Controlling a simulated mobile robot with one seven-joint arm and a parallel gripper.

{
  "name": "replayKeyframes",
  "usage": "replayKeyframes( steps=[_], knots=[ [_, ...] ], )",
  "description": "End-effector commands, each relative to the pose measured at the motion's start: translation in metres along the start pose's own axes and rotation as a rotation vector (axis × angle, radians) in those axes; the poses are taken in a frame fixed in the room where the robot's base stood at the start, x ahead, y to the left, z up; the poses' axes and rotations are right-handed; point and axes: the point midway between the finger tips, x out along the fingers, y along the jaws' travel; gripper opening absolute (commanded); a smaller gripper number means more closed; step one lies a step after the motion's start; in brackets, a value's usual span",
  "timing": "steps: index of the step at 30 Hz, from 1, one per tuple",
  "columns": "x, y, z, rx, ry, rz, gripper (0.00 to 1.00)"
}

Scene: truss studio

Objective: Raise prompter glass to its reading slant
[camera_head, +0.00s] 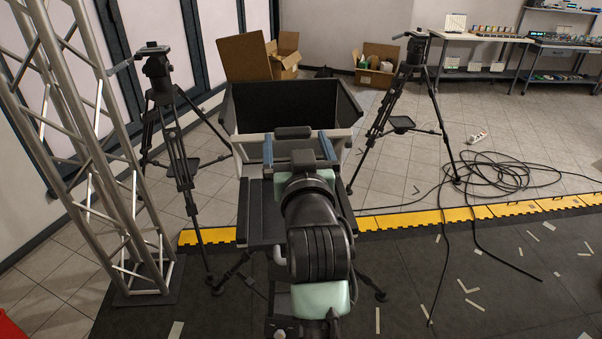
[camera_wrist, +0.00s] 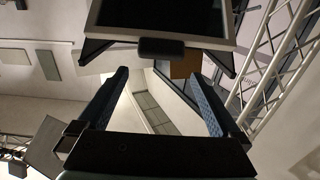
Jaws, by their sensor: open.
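The prompter stands on a tripod in the middle of the head view. Its black hood (camera_head: 285,103) rises at the back. The prompter glass (camera_wrist: 165,14), a dark pane in a light frame, fills the top of the wrist view; its pale frame (camera_head: 345,137) shows partly behind my arm in the head view. A black rounded tab (camera_wrist: 161,47) sits at the frame's near edge, and shows in the head view (camera_head: 293,131). My gripper (camera_head: 296,139) is open, its blue fingers (camera_wrist: 160,76) pointing at the tab, one to each side. The tab appears just beyond the fingertips, apparently not gripped. The glass's exact tilt is unclear.
A metal truss tower (camera_head: 75,120) stands left. Tripods stand left (camera_head: 172,120) and right (camera_head: 405,100) of the prompter. Black cables (camera_head: 500,172) lie on the right floor near a yellow edge strip (camera_head: 415,219). Cardboard boxes (camera_head: 250,58) and benches (camera_head: 465,52) are behind.

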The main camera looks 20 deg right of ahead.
Motion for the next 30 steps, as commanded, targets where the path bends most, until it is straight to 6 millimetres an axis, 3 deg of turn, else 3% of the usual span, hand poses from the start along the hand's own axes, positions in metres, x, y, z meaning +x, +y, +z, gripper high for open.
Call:
replayKeyframes(
  steps=[9, 15, 30],
  knots=[
    [-0.054, 0.0, 0.001, 0.0, 0.005, 0.0, 1.0],
    [-0.075, 0.0, -0.001, 0.0, 0.006, -0.001, 1.0],
    [-0.081, 0.0, -0.003, 0.0, 0.005, -0.001, 1.0]
  ],
)
